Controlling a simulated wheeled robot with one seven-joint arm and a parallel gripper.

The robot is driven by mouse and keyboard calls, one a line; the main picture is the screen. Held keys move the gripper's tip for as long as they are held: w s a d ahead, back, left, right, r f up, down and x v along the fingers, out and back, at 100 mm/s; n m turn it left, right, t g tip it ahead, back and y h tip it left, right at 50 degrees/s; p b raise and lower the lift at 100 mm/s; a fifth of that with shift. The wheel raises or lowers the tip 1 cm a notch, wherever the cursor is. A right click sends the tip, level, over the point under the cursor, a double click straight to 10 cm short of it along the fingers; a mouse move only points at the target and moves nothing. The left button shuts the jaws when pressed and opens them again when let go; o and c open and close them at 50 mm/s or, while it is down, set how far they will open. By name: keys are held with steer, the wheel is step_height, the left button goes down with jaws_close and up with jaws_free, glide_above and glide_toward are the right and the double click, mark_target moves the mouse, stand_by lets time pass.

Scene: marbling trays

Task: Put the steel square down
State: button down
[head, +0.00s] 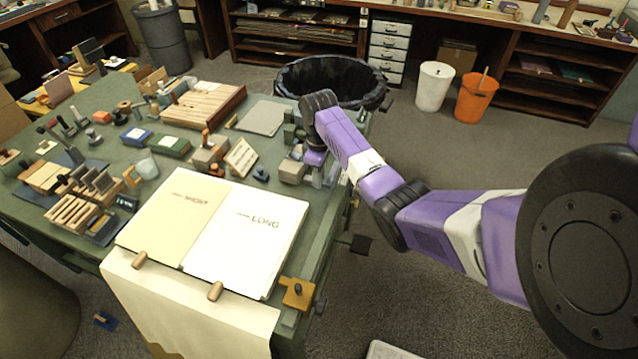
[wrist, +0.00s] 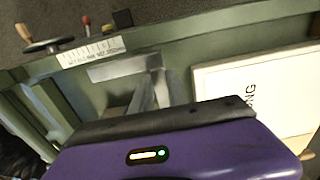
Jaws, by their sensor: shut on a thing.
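In the wrist view my gripper (wrist: 150,92) is shut on the steel square (wrist: 112,68), a pale grey metal piece with a flat bar reaching left from the fingers. Most of the square's other parts are hidden behind the fingers and my purple hand. The square is over or close to the green table (wrist: 215,48); I cannot tell whether it touches it. In the head view my gripper (head: 318,168) is at the table's right edge, right of the grey blocks, and the square cannot be made out there.
A book (head: 245,232) with the word LONG lies open left of my gripper; its page also shows in the wrist view (wrist: 235,85). A printed scale strip (wrist: 90,51) lies near the table edge. A black-lined bin (head: 330,80) stands behind. Tools and blocks crowd the table's left.

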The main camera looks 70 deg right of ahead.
steer(key=shift+f, duration=1.45)
steer(key=shift+f, duration=0.6)
steer(key=c, duration=1.3)
jaws_free()
step_height(320, 180, up, 13)
steer(key=shift+b, duration=0.4)
steer(key=shift+r, duration=0.1)
